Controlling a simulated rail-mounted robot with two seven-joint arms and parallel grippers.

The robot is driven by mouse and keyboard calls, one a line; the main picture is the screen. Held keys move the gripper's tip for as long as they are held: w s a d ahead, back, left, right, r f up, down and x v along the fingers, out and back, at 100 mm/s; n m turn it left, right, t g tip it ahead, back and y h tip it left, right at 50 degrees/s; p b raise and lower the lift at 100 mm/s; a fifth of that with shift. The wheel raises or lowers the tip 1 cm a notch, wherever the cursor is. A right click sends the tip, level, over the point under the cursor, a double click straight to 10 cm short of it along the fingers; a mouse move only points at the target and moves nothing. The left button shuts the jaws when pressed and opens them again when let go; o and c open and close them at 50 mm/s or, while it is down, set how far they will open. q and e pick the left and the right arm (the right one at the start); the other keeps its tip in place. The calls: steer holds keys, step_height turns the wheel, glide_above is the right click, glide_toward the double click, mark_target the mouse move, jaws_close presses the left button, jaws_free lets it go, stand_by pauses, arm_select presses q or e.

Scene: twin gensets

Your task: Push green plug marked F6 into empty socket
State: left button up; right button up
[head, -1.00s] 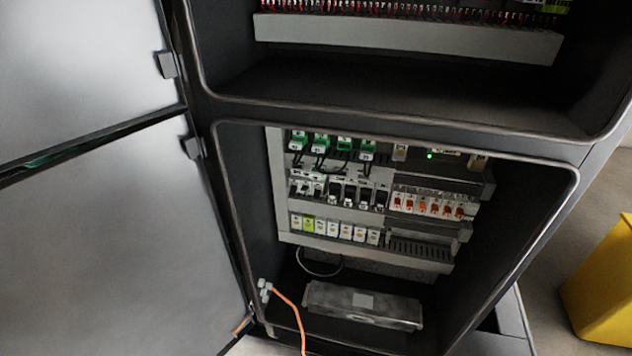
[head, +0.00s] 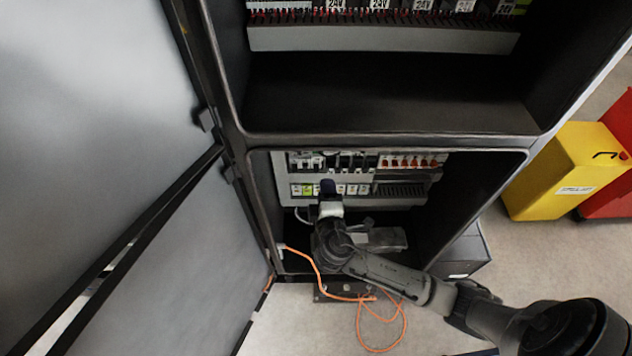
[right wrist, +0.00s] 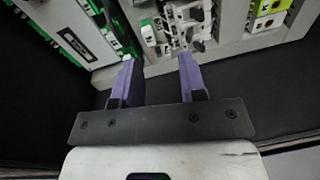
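My right gripper (head: 328,188) reaches into the lower cabinet bay, in front of the bottom module row. In the right wrist view its two purple fingers (right wrist: 157,72) stand apart, with nothing visibly held between them. Green parts (right wrist: 142,24) show beyond the fingers and at the upper left of that view, but I cannot read any F6 mark or tell which is the plug. In the head view the green plug row is hidden behind the bay's upper edge. I cannot make out the empty socket. My left gripper is not in view.
Orange-handled modules (head: 412,161) sit right of the gripper. A yellow-green module (right wrist: 268,6) shows in the right wrist view. An orange cable (head: 318,262) hangs out over the floor. The open door (head: 150,270) bounds the left. A yellow bin (head: 560,175) stands at right.

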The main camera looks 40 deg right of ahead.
mark_target(319, 159)
steer(key=w+d, duration=0.1)
steer(key=w, duration=0.1)
steer(key=w+d+r+n+b, duration=0.1)
steer(key=w, duration=0.2)
steer(key=w+d+n+t+b, duration=0.1)
steer(key=w+d, duration=0.1)
steer(key=shift+w+d+r, duration=0.1)
steer(key=shift+w+r, duration=0.05)
steer(key=shift+w, duration=0.1)
steer(key=shift+w+d, duration=0.35)
steer(key=shift+w, duration=0.15)
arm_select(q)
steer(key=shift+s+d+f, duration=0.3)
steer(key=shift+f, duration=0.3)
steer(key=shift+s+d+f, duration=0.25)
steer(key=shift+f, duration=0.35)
arm_select(e)
steer(key=shift+w, duration=0.1)
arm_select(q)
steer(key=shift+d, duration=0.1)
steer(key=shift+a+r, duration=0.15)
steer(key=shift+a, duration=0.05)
arm_select(e)
steer(key=shift+d, duration=0.1)
